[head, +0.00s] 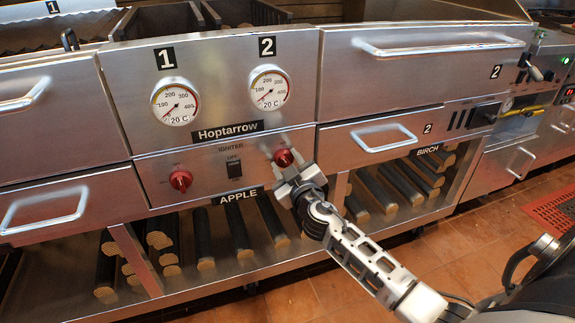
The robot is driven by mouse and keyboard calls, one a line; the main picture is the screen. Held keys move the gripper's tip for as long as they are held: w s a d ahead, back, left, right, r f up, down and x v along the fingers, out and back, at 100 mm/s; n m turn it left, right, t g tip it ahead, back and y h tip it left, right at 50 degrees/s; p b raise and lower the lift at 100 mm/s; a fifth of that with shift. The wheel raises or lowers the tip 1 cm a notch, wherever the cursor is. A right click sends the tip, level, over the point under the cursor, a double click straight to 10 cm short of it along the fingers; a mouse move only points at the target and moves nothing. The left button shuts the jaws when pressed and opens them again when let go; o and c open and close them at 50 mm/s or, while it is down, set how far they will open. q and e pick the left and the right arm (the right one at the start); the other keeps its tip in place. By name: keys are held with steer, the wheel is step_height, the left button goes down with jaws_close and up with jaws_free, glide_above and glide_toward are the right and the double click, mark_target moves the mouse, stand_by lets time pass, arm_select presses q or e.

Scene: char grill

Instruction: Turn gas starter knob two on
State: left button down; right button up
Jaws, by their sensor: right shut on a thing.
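The grill's front panel (205,193) carries two red starter knobs and an igniter switch (234,169). The red knob under gauge 2 (284,157) is partly hidden by my right gripper (289,172). My right gripper comes up from the lower right, and its jaws are shut on that knob. The other red knob (180,180), under gauge 1, is free. The knob's pointer direction behind the gripper cannot be made out. My left gripper is not in view.
Two temperature gauges, one (175,104) on the left and one (269,88) on the right, sit above the panel. Drawers with handles flank it, including the lower right drawer (375,136). Several logs (238,232) lie on the shelf below. Tiled floor (450,262) is open at the lower right.

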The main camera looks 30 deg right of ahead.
steer(key=n, duration=0.2)
steer(key=shift+f+n, duration=0.1)
steer(key=shift+n, duration=0.3)
steer(key=n, duration=0.2)
steer(key=shift+a+n, duration=0.1)
steer(key=shift+n, duration=0.3)
steer(key=n, duration=0.3)
steer(key=shift+f, duration=0.1)
steer(key=shift+n, duration=1.6)
steer(key=o, duration=0.9)
steer(key=shift+o, duration=0.2)
